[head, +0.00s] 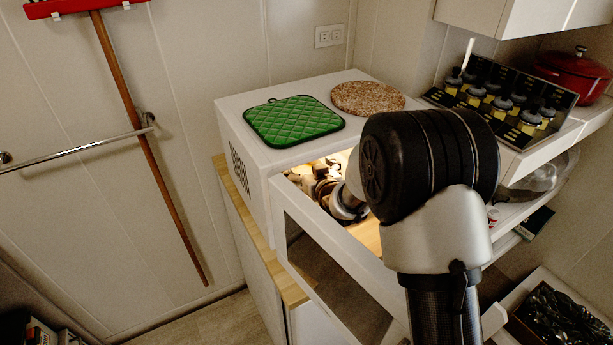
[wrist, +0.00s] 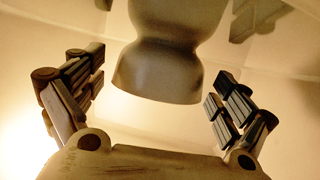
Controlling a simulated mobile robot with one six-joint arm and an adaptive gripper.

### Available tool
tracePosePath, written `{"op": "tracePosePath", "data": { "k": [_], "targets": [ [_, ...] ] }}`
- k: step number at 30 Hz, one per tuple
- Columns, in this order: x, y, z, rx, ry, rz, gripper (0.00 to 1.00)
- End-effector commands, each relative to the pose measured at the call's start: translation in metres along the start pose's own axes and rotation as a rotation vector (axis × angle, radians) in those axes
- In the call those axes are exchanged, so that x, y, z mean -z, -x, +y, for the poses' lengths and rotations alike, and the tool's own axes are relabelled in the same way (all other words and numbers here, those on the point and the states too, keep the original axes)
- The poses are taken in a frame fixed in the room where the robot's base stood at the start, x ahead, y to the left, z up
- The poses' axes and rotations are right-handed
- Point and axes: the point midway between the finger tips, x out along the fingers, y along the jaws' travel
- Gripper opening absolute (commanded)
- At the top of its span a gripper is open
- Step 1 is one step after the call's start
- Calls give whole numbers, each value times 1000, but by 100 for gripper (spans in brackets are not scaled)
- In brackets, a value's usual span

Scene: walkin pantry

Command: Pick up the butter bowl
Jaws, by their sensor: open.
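My gripper (head: 325,185) reaches into a lit white microwave (head: 245,170) through its open front. In the wrist view my gripper (wrist: 157,68) is open, with one finger on each side of a smooth grey-tan waisted object (wrist: 160,72). This object is probably the butter bowl, but its top is cut off by the picture's edge and I cannot be sure. It lies ahead of the palm, and gaps show between it and both fingers. In the head view I cannot make out the bowl behind my arm and gripper.
The microwave door (head: 335,265) hangs open beside my arm. A green quilted mat (head: 293,121) and a round brown trivet (head: 367,98) lie on the microwave's top. Shelves with a spice rack (head: 500,95) and a red pot (head: 572,75) stand at right.

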Motion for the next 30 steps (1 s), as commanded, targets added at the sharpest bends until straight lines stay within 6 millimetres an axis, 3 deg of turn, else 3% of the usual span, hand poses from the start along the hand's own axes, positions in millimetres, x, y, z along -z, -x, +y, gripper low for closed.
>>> {"op": "tracePosePath", "data": {
  "k": [3,11,30],
  "targets": [
    [-1,-12,0,0,0,1,94],
    [0,-14,0,0,0,0,94],
    [0,-14,0,0,0,0,52]
  ]
}}
